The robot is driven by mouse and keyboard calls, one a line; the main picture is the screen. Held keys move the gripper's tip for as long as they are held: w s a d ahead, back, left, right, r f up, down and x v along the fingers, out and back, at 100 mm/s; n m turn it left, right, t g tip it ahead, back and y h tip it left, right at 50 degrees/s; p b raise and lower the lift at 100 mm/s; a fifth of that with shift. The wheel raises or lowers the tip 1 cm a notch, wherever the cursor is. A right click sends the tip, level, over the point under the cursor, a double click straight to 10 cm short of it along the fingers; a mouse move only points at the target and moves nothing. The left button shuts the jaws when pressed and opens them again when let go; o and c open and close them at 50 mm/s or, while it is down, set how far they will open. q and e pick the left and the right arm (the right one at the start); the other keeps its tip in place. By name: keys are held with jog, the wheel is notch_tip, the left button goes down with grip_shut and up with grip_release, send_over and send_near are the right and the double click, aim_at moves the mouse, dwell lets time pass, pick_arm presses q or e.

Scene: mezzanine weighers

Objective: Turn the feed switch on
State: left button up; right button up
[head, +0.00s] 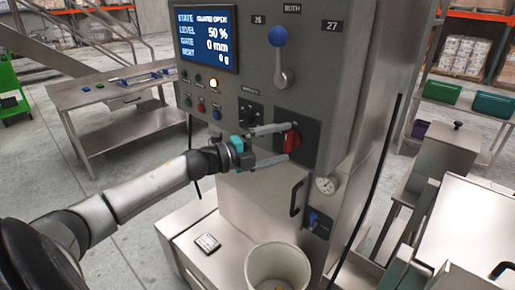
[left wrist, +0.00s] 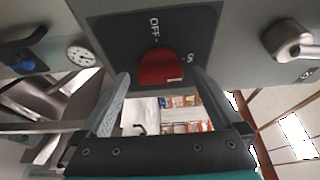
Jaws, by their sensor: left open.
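The feed switch (head: 291,141) is a red rotary knob on a dark plate on the front of the grey cabinet. In the left wrist view the red knob (left wrist: 161,68) sits on the plate (left wrist: 115,30), with an OFF label beside it and a second label partly hidden. My left gripper (head: 287,142) is open at the knob, one finger above it and one below. In the left wrist view its fingers (left wrist: 160,78) stand on either side of the knob; I cannot tell whether they touch it. My right gripper is out of view.
A lit screen (head: 207,38), lamps and buttons are to the left. A gauge (head: 325,185), a black handle (head: 297,197) and a blue valve (head: 315,218) are below right. A white bucket (head: 277,262) stands underneath.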

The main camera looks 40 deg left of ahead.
pick_arm(q)
jog(key=v, duration=1.5)
jog(key=shift+b, duration=0.3)
